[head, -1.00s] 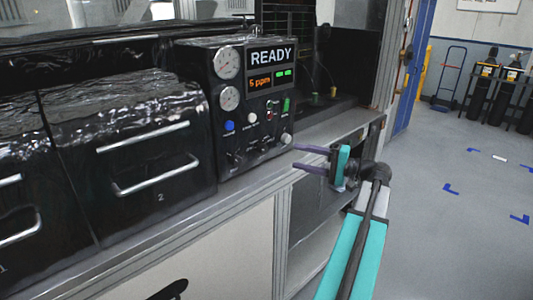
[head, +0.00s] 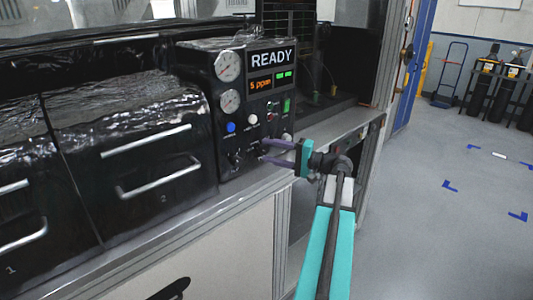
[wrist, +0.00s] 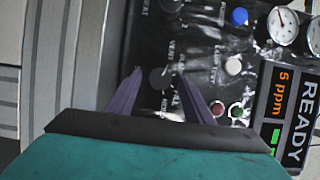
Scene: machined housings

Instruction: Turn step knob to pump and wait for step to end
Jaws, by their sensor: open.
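The black control panel (head: 247,62) shows READY and 5 ppm in the head view. A dark knob (wrist: 160,78) on its lower part shows in the wrist view, with small labels around it; one seems to read VENT, the others are too blurred to read. My gripper (head: 263,149) is open in front of the panel's lower right part. In the wrist view its two purple fingers reach toward the panel, with the dark knob in the gap between their tips. I cannot tell whether either finger touches it. The fingers partly hide the panel's lower right.
A second dark knob (wrist: 170,5) is at the wrist view's top edge. A blue button (head: 231,127), a white button (head: 253,119) and two gauges (head: 228,66) are on the panel. Black drawers (head: 130,150) stand at left.

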